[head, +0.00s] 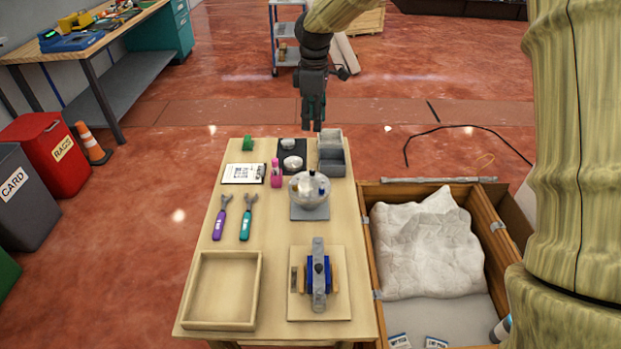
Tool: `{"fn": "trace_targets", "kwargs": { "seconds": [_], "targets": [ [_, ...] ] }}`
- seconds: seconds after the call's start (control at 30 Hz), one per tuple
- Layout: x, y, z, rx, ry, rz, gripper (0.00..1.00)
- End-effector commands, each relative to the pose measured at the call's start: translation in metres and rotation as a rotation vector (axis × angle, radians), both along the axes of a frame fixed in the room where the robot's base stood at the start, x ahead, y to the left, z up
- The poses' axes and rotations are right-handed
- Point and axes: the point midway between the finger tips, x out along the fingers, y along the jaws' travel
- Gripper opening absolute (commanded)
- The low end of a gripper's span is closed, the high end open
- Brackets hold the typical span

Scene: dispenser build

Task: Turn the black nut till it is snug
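A blue fixture (312,274) with a grey upright bar (319,298) stands on a pale board (340,306) at the table's front right. A small dark part (319,267) shows at its middle; it may be the black nut, but it is too small to be sure. A purple-handled wrench (218,225) and a teal-handled wrench (246,222) lie side by side on the left of the table. My gripper (313,122) points down near the table's far edge, by the grey bins, well away from the fixture. Nothing shows held in it; whether its fingers are parted is unclear.
The wooden table (280,235) also bears an empty tray (222,325), a clear globe (309,188), a pink holder (277,180), a printed card (244,173) and grey bins (331,160). A wooden crate (368,240) with white wrapping adjoins on the right.

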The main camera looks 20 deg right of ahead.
Motion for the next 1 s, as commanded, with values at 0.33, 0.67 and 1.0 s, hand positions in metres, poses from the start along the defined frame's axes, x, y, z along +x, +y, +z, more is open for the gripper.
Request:
{"fn": "trace_targets", "kwargs": {
  "seconds": [0.33, 0.67, 1.0],
  "targets": [
    [0.001, 0.003, -0.067, 0.0, 0.0, 0.004, 0.37],
    [0.001, 0.004, -0.084, -0.001, 0.003, 0.005, 0.37],
    [0.0, 0.004, -0.137, 0.0, 0.004, 0.005, 0.37]
  ]
}}
